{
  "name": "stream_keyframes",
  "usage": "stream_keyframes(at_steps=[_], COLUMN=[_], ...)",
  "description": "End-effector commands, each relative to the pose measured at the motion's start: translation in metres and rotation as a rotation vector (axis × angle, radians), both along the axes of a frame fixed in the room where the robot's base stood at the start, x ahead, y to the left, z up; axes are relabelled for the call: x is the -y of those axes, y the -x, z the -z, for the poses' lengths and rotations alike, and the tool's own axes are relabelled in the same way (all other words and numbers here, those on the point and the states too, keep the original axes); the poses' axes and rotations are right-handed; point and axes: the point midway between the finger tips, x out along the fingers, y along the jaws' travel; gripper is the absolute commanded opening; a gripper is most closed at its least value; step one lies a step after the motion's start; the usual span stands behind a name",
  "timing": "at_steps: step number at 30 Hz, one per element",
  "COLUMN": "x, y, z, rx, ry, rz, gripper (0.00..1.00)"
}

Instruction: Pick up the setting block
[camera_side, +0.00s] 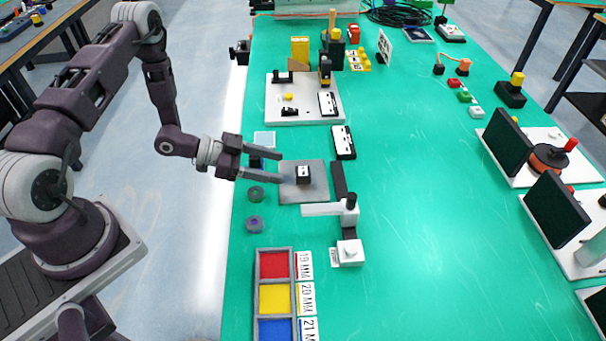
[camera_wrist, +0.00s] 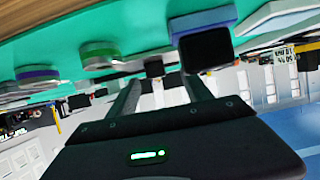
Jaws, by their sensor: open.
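A small dark block with a white marked face (camera_side: 303,175), which looks like the setting block, sits on a grey square plate (camera_side: 290,194) near the table's left edge. My gripper (camera_side: 281,168) is open and empty, fingers pointing right towards the block, with the tips at the plate's left side. The block appears just beyond the tips, not between them. In the wrist view my two fingers (camera_wrist: 162,80) are spread, and a dark shape (camera_wrist: 153,69) between their ends may be the block. Contact with the plate cannot be told.
A white arm on a stand (camera_side: 350,218) is close in front of the plate. Two round discs (camera_side: 256,193) (camera_side: 254,224) lie near the table edge. A red-yellow-blue tray (camera_side: 291,283) is nearer. A white board with parts (camera_side: 300,114) lies behind. The table's middle is clear.

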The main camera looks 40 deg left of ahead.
Motion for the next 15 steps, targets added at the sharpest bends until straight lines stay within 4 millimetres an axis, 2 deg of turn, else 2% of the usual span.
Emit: stream_keyframes(at_steps=[5,11,15], x=[0.015,0.046,0.055], y=[-0.007,-0.03,-0.042], z=[0.006,0.008,0.015], rx=[0.005,0.006,0.004], ry=[0.022,0.021,0.018], rz=[0.008,0.01,0.006], gripper=[0.58,0.58,0.58])
